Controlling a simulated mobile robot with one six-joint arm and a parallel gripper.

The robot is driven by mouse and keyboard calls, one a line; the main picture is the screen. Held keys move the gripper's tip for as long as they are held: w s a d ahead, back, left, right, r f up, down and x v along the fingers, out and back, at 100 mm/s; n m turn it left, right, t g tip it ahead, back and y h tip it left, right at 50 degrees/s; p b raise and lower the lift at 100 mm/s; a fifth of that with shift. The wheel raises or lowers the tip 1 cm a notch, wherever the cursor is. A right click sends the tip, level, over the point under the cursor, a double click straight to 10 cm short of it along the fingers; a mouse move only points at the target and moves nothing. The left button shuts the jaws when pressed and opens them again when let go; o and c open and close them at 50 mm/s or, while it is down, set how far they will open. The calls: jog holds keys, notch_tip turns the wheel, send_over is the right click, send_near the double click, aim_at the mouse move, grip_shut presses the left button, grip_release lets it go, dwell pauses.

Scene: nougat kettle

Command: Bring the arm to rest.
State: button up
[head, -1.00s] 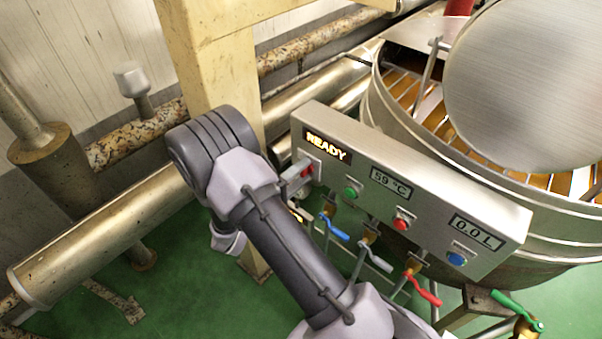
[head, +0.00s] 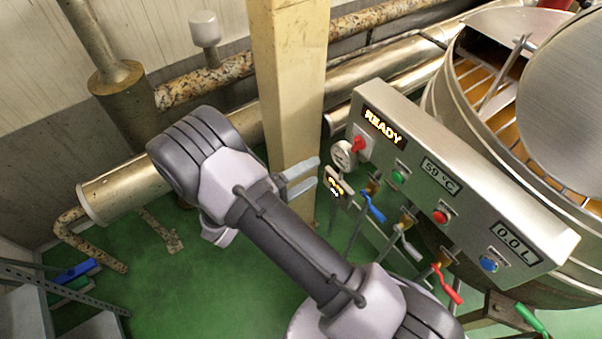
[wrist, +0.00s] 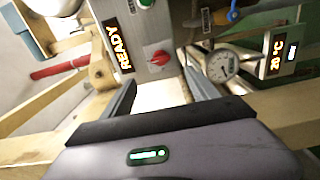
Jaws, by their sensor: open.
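My arm (head: 290,240) reaches across the lower middle of the head view. My gripper (head: 318,172) is open and empty, left of the control panel (head: 465,185) of the kettle (head: 455,90). In the wrist view my gripper (wrist: 160,80) shows two spread fingers with nothing between them. A red rotary switch (head: 358,145) sits on the panel's left end beside a lit READY display. In the wrist view the red switch (wrist: 157,57) lies beyond the fingertips, apart from them.
A cream post (head: 292,80) stands right behind my gripper. A dial gauge (head: 343,154) and blue (head: 374,207), white and red valve handles hang by the panel. Pipes (head: 205,75) run along the wall. Green floor (head: 190,280) is open at lower left.

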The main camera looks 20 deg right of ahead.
jog(key=shift+v, duration=1.4)
